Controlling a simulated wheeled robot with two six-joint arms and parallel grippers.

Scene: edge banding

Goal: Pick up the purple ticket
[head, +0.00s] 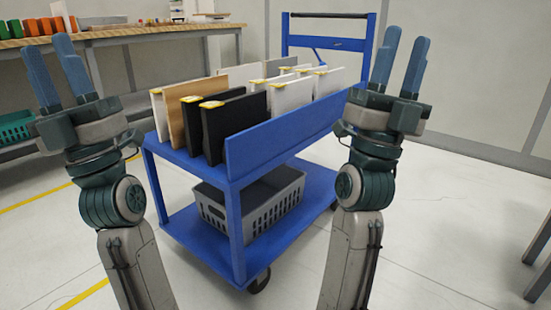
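I see no purple ticket in the head view. Small yellow pieces (211,104) sit on the top corners of several upright boards on a blue cart. The boards include black ones (228,120), a tan one (176,118) and white ones (291,95). My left gripper (46,45) is raised to the left of the cart, its two blue fingers apart and nothing between them. My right gripper (406,36) is raised at the cart's right side, also with fingers apart and empty. Neither gripper touches the boards.
The blue cart (272,144) has a lower shelf with a grey crate (268,208). A wooden workbench (115,32) with orange and green items stands back left, with a green basket (14,127) below. Table legs (540,255) show at right. The floor at front right is clear.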

